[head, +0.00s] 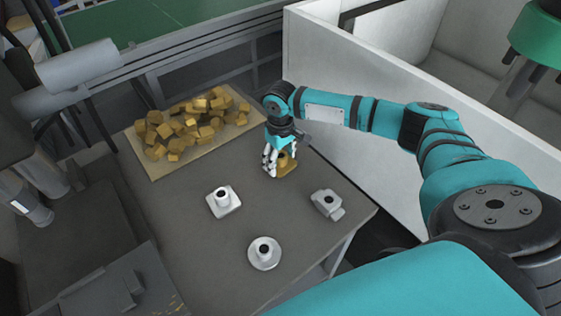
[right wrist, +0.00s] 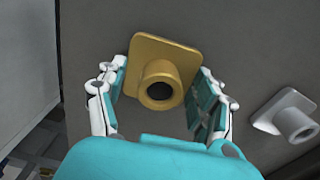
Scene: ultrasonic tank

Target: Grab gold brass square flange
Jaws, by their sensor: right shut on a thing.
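The gold brass square flange (head: 287,163) is on the grey table near its right back side, under my right gripper (head: 279,168). In the right wrist view the flange (right wrist: 163,64) shows its square plate and round hollow neck, between the two fingers of the right gripper (right wrist: 160,90). The right gripper is shut on the flange, with a finger on either side. Whether the flange is lifted off the table is not clear. My left gripper does not show.
A silver square flange (head: 223,202), a round silver flange (head: 264,253) and a grey block-like part (head: 327,204) stand on the table (head: 185,250). A white partition (head: 400,85) rises at the right.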

